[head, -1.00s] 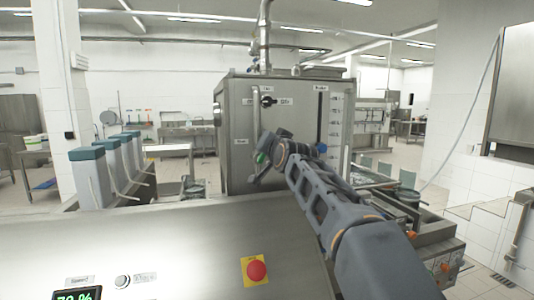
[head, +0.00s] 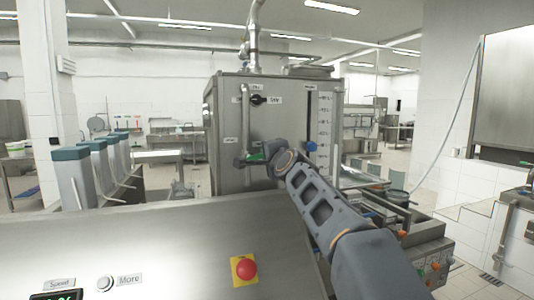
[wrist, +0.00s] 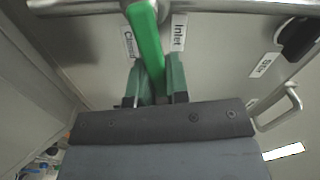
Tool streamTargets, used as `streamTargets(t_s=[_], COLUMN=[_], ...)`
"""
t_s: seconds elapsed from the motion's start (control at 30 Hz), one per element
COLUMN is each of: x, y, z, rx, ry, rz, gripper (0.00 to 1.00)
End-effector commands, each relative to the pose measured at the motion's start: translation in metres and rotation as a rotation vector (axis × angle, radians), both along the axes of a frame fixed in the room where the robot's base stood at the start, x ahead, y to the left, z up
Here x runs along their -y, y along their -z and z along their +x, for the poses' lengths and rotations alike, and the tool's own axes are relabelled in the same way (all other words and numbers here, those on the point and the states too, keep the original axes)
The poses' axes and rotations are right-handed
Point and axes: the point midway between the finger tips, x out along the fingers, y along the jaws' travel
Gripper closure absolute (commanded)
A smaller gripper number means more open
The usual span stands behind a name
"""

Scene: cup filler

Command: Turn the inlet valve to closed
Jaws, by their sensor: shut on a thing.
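The inlet valve shows as a green lever handle (wrist: 148,40) in the wrist view, in front of a metal pipe. My gripper (wrist: 155,82) is shut on this handle, with one finger on each side of it. A "Closed" label (wrist: 129,43) is to the left of the handle and an "Inlet" label (wrist: 179,32) to the right. In the head view, a bit of the green handle (head: 256,157) shows at my gripper, low on the front of the steel tank (head: 225,110). My gripper hides much of the valve there.
A black rotary switch (head: 258,100) and a level scale (head: 324,115) are on the tank front. A steel panel with a red stop button (head: 245,270) is in the foreground.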

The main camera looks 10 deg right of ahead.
Motion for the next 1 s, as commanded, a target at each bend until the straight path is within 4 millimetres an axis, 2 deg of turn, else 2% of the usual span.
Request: streamTargets(t_s=[0.4, 0.97, 1.0], x=[0.0005, 0.0006, 0.0006], y=[0.0095, 0.0111, 0.0111], z=[0.0, 0.0002, 0.0002], rx=[-0.014, -0.016, -0.016], ry=[-0.001, 0.0, -0.001], rz=[0.165, 0.19, 0.19], gripper=[1.0, 1.0, 0.81])
